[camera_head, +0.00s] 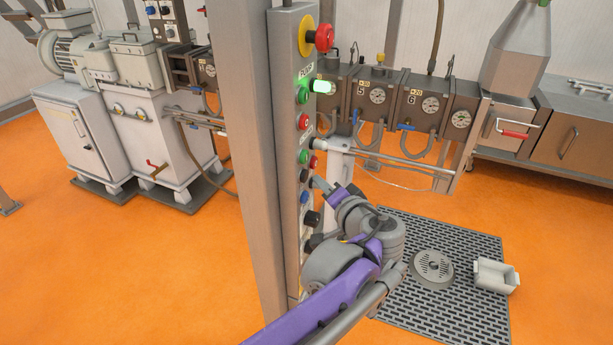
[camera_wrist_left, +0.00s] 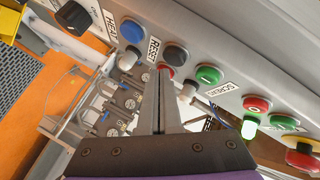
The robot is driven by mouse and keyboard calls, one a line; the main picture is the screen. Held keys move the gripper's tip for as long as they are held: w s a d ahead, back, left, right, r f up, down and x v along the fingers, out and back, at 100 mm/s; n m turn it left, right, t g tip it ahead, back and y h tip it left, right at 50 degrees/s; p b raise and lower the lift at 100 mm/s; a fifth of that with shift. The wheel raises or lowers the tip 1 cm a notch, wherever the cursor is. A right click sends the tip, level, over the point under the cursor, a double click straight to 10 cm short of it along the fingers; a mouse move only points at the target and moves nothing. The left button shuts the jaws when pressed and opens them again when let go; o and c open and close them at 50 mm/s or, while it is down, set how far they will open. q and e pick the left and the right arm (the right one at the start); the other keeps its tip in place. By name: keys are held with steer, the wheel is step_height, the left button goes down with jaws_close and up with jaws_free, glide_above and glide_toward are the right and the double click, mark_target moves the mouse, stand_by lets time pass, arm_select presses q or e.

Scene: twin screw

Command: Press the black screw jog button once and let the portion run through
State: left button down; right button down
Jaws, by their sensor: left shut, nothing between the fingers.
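The grey control panel (camera_head: 299,62) stands upright in the middle of the head view. Its black button (camera_head: 305,175) sits just above the blue button (camera_head: 304,197). In the left wrist view the black button (camera_wrist_left: 175,54) lies between the blue button (camera_wrist_left: 132,31) and a green button (camera_wrist_left: 208,75). My left gripper (camera_head: 320,184) is shut and empty, its tips in front of the panel near the black and blue buttons. In the left wrist view my closed fingers (camera_wrist_left: 161,72) point close to the black button; I cannot tell whether they touch it. My right gripper is out of view.
A red emergency stop (camera_head: 324,38) tops the panel, with a lit green lamp (camera_head: 324,87) below. Black knobs (camera_head: 312,218) sit lower. The machine barrel (camera_head: 376,95) runs behind. A grey post (camera_head: 240,130) stands left.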

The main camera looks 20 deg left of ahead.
arm_select(q)
steer(key=shift+a, duration=0.45)
steer(key=shift+a+p, duration=0.3)
steer(key=shift+a, duration=0.15)
stand_by(0.8)
steer(key=shift+d, duration=0.9)
steer(key=d, duration=0.5)
steer(key=shift+s, duration=0.1)
steer(key=shift+a, duration=0.1)
stand_by(0.6)
